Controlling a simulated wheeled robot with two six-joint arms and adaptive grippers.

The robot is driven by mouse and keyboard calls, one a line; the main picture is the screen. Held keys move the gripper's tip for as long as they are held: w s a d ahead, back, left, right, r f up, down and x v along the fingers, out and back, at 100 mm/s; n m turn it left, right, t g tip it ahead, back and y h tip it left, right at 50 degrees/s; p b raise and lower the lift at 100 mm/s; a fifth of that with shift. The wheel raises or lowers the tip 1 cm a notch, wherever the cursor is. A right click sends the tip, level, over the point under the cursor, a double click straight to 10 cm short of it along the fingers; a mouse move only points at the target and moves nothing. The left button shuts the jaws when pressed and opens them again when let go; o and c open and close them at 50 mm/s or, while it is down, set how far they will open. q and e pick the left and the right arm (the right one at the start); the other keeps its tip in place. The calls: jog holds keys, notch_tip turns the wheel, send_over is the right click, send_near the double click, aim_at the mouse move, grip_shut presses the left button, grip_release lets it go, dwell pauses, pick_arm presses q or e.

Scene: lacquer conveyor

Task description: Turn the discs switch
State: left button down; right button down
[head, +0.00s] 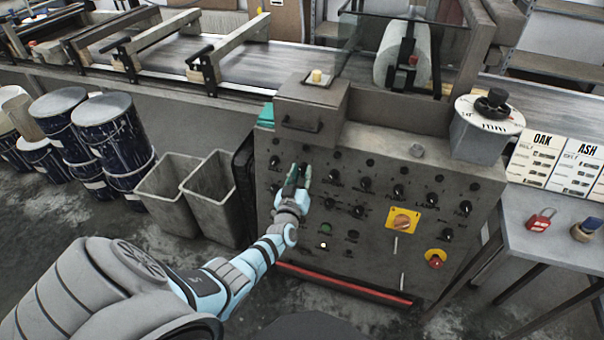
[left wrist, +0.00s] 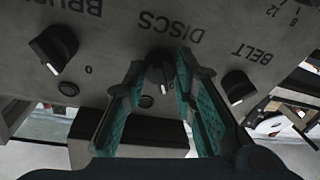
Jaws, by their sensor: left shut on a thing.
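The discs switch (left wrist: 160,72) is a black rotary knob with a white pointer mark, under the upside-down word DISCS in the left wrist view. My left gripper (left wrist: 157,68) has its two teal-padded fingers on either side of this knob and is shut on it. In the head view, my left gripper (head: 299,170) is at the upper left of the grey control panel (head: 375,270), where the hand mostly hides the switch. My right gripper is not in view.
In the left wrist view, the brush knob (left wrist: 52,50) and belt knob (left wrist: 238,87) flank the switch closely. The panel also has a yellow switch plate (head: 403,221) and a red emergency button (head: 435,260). Grey bins (head: 208,200) stand left; a side table (head: 555,235) stands right.

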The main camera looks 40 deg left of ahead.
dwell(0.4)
pick_arm(q)
jog(key=c, duration=1.3)
grip_release()
jog(key=v, duration=1.2)
